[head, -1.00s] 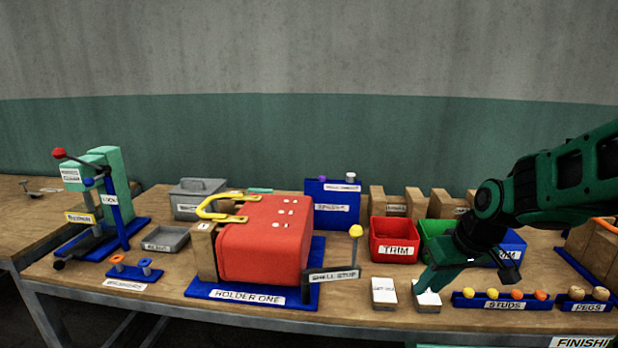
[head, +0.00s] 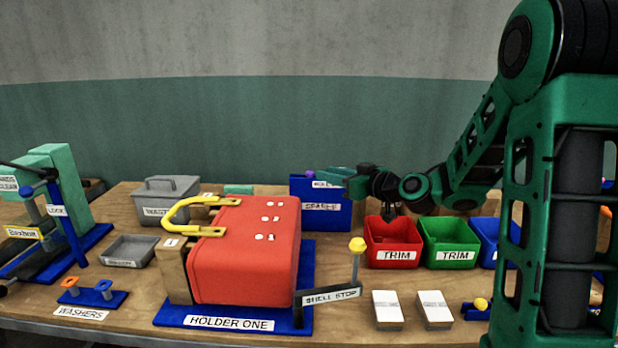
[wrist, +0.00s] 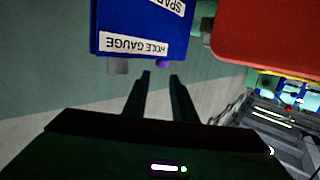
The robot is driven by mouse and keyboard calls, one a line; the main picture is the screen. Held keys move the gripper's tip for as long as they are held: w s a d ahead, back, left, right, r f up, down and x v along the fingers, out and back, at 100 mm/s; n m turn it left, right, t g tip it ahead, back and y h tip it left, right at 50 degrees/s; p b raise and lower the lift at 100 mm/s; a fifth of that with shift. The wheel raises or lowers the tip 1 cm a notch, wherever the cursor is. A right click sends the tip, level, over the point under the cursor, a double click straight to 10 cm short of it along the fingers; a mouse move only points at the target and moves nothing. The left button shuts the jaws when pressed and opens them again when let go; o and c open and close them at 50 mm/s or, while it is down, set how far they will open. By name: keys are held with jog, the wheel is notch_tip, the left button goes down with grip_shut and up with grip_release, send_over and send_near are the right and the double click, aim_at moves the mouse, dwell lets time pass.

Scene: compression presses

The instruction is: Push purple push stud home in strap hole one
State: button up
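A small purple stud (head: 309,174) stands on top of the blue hole gauge and spares stand (head: 320,212) behind the red shell. In the wrist view the purple stud (wrist: 163,63) shows small at the edge of the stand, beside a grey peg (wrist: 118,66). My gripper (head: 350,181) reaches in from the right at the height of the stand's top and covers part of it. In the wrist view its two fingers (wrist: 160,76) are apart with nothing between them, pointing toward the purple stud. The yellow strap (head: 180,213) lies at the left of the red shell (head: 245,255); its holes are hard to make out.
The shell sits in blue holder one (head: 185,315). A shell stop with a yellow knob (head: 357,245) stands at its right. Red (head: 392,240) and green (head: 448,240) trim bins lie under my arm. A grey lidded box (head: 165,195) is at the back left.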

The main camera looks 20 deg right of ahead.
aim_at(313, 173)
jog(key=shift+f+x, duration=0.1)
jog(key=shift+x, duration=1.55)
jog(key=shift+f+x, duration=0.15)
jog(key=shift+x, duration=1.5)
jog(key=shift+s, duration=0.1)
grip_shut()
